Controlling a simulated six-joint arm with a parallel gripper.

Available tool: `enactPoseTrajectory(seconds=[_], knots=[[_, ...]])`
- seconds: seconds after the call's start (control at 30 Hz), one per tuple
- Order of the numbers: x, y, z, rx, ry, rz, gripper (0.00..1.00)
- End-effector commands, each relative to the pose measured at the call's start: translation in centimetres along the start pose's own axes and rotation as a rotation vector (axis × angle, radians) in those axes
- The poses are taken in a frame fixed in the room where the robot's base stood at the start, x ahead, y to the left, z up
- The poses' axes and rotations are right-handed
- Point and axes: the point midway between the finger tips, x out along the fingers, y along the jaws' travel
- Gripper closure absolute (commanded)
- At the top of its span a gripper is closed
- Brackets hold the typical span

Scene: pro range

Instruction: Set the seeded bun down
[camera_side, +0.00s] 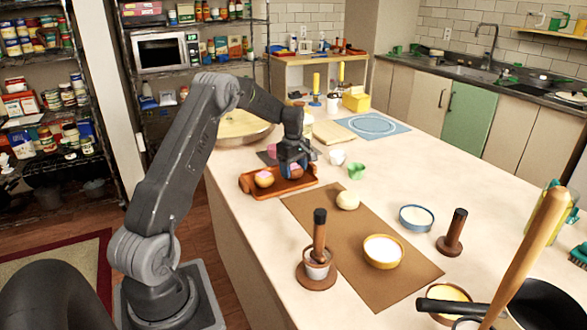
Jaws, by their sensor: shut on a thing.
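My gripper (293,168) is over the right part of an orange-brown tray (250,191). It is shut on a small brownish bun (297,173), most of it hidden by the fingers. Its seeds are too small to make out. I cannot tell whether it touches the tray or hangs just above it. Another bun (264,179), yellow with a pinkish top, sits in the tray to the left of my gripper.
A green cup (357,171) and a white cup (337,157) stand right of the tray. A large bowl (240,128) is behind.

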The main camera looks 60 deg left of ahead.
Motion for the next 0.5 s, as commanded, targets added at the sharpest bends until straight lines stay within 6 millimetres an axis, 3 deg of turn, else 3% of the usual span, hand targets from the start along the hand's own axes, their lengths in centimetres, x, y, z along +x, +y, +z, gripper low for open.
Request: enactPoseTrajectory(seconds=[0.27, 0.3, 0.4, 0.5], knots=[[0.28, -0.01, -0.01, 0.000, 0.000, 0.000, 0.63], [0.27, 0.00, -0.01, 0.000, 0.000, 0.000, 0.36], [0.26, -0.01, -0.01, 0.000, 0.000, 0.000, 0.28], [0.25, -0.01, -0.01, 0.000, 0.000, 0.000, 0.28]])
